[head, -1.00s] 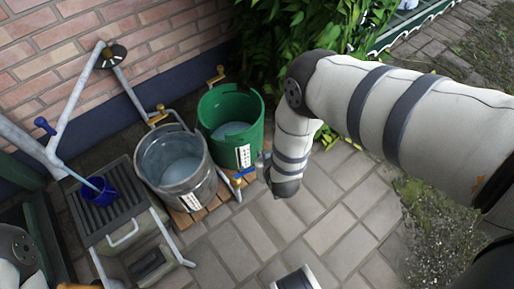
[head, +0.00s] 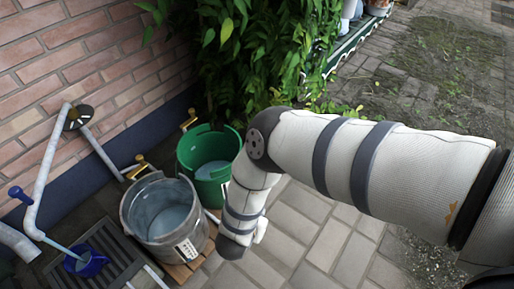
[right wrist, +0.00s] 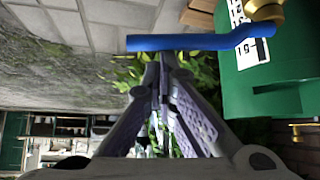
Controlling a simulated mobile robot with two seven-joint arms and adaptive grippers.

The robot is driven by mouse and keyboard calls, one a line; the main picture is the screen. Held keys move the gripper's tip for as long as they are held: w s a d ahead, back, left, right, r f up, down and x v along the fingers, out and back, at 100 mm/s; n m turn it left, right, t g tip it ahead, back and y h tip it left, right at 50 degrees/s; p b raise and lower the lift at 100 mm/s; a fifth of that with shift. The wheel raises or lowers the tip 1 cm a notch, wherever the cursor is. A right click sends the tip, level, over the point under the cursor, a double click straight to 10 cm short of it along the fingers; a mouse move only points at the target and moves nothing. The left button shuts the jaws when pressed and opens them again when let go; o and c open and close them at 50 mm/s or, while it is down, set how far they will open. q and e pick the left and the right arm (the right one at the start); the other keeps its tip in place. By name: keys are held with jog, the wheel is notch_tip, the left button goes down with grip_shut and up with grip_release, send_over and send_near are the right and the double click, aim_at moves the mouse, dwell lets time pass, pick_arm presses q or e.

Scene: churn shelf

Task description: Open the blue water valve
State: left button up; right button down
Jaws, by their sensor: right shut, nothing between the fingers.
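A blue lever (right wrist: 185,42) lies across the right wrist view, just ahead of my right gripper's fingertips (right wrist: 163,58). Its right end is near a brass fitting (right wrist: 264,10) on the green tub. The fingers are shut and empty; the tips are close to the lever, but I cannot tell whether they touch it. In the head view my right arm hides this lever and my right gripper. Another blue handle (head: 20,195) sits on the grey wall pipe at the left of the head view. My left gripper is not in view.
The green tub (head: 190,150) and a metal bucket (head: 137,222), both holding water, stand near the brick wall. Leafy plants grow behind the tub. Paving to the right is partly clear.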

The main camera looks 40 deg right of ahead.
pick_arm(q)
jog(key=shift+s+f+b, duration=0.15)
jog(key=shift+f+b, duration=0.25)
pick_arm(e)
jog(key=shift+s+a+m+g+h, duration=0.2)
jog(key=shift+s+a+m+g, duration=0.2)
jog(key=shift+a+m, duration=0.2)
jog(key=shift+s+a+m+g+h, duration=0.2)
jog(key=shift+s+a+m+g, duration=0.1)
jog(key=shift+s+a+m, duration=0.3)
jog(key=shift+w+a, duration=0.15)
